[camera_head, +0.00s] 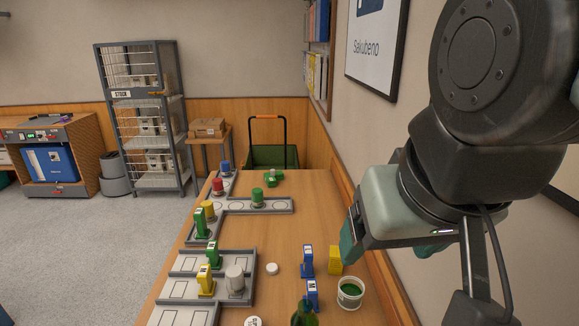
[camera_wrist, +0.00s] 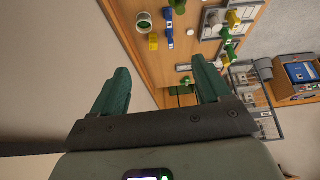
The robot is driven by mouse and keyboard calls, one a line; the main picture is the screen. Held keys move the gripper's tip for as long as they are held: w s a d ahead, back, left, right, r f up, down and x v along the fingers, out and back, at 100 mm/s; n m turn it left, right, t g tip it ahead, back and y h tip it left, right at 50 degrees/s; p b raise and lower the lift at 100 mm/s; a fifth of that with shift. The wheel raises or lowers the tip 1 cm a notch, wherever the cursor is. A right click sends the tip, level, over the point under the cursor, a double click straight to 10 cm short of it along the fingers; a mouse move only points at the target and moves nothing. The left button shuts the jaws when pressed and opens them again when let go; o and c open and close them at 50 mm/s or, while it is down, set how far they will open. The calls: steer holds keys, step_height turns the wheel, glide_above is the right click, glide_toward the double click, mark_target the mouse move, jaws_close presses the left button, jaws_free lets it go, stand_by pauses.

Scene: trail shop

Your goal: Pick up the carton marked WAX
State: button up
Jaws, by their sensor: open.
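Several small upright cartons stand on the wooden table, and their lettering is too small to read, so I cannot tell which one says WAX. Two are blue, one farther back (camera_head: 307,261) and one nearer (camera_head: 312,295), with a yellow carton (camera_head: 335,260) beside them. On the grey trays stand a yellow carton (camera_head: 206,281), a green carton (camera_head: 212,255) and another green carton (camera_head: 200,222). My gripper (camera_head: 388,248) is open and empty, at the right, apart from all cartons. In the wrist view its two teal fingers (camera_wrist: 160,66) are spread, with the cartons beyond them.
A white tub of green stuff (camera_head: 350,293) and a green bottle (camera_head: 304,314) stand near the blue cartons. Coloured round containers, such as a green one (camera_head: 257,197), stand on grey trays (camera_head: 185,263). A wall runs along the table's right side. The table's middle is mostly clear.

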mark_target(337, 251)
steer(key=w+f+t, duration=0.1)
steer(key=w+f, duration=0.3)
steer(key=w, duration=0.5)
steer(key=w+f+m+t, duration=0.1)
steer(key=w+f, duration=0.2)
steer(key=w, duration=0.5)
steer(key=w+f+t, duration=0.2)
steer(key=w+f, duration=0.2)
steer(key=w, duration=0.5)
steer(key=w+d+f+t+h, duration=0.1)
steer(key=w+f, duration=0.2)
steer(key=f, duration=0.6)
steer(key=w+d+f+m+t, duration=0.1)
steer(key=w+f, duration=0.3)
steer(key=f, duration=0.4)
steer(key=w+d+f+t+h, duration=0.1)
steer(key=w+d+f, duration=0.1)
steer(key=f, duration=0.7)
steer(key=shift+w+d+f+m+t+h, duration=0.15)
steer(key=shift+w+d+f+t, duration=0.05)
steer(key=shift+w, duration=0.25)
steer(key=shift+w+d+f+m+t+h, duration=0.15)
steer(key=shift+w+d+t, duration=0.05)
steer(key=shift+w, duration=0.2)
steer(key=shift+f+x, duration=0.2)
steer(key=shift+x, duration=2.45)
steer(key=shift+a, duration=0.1)
steer(key=c, duration=1.1)
